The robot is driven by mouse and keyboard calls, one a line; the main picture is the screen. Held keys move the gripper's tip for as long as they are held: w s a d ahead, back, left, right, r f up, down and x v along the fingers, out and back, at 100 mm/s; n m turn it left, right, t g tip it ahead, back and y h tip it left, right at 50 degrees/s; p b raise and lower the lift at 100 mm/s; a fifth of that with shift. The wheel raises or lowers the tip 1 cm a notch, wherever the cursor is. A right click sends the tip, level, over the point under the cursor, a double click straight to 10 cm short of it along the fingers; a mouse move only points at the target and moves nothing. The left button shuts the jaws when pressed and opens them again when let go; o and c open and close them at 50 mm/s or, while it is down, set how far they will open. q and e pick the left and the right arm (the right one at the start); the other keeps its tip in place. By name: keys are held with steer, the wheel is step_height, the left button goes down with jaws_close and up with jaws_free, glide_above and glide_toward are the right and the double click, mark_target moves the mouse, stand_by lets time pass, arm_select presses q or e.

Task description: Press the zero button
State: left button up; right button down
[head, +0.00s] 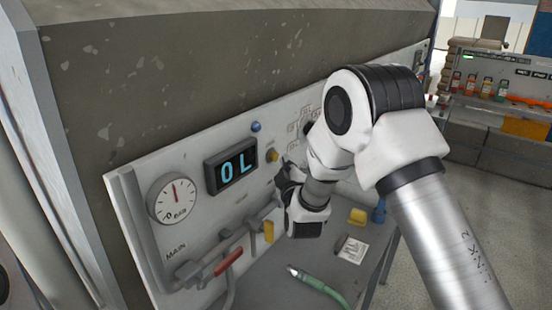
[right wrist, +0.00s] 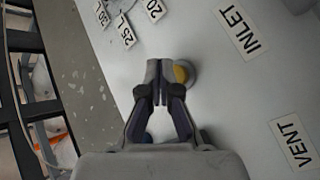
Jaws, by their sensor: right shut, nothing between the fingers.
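A small yellow button (head: 272,156) sits on the grey panel just right of the display; I take it to be the zero button, though I can read no label on it. In the right wrist view the yellow button (right wrist: 180,73) is just right of the fingertips. My right gripper (head: 281,172) is shut and empty, its tips close to the panel beside the button; I cannot tell if they touch. It also shows in the right wrist view (right wrist: 159,66). The display (head: 231,165) reads "0L" in blue. My left gripper is not in view.
A blue knob (head: 256,127) is above the yellow button. A round gauge (head: 173,198), a red lever (head: 228,262) and a yellow lever (head: 268,231) are on the panel. INLET (right wrist: 243,31) and VENT (right wrist: 295,143) labels show.

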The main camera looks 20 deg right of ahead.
steer(key=s+d, duration=0.1)
steer(key=s, duration=0.2)
steer(key=s+d, duration=0.1)
steer(key=shift+s+d+b, duration=0.15)
steer(key=shift+d+b, duration=0.15)
stand_by(0.9)
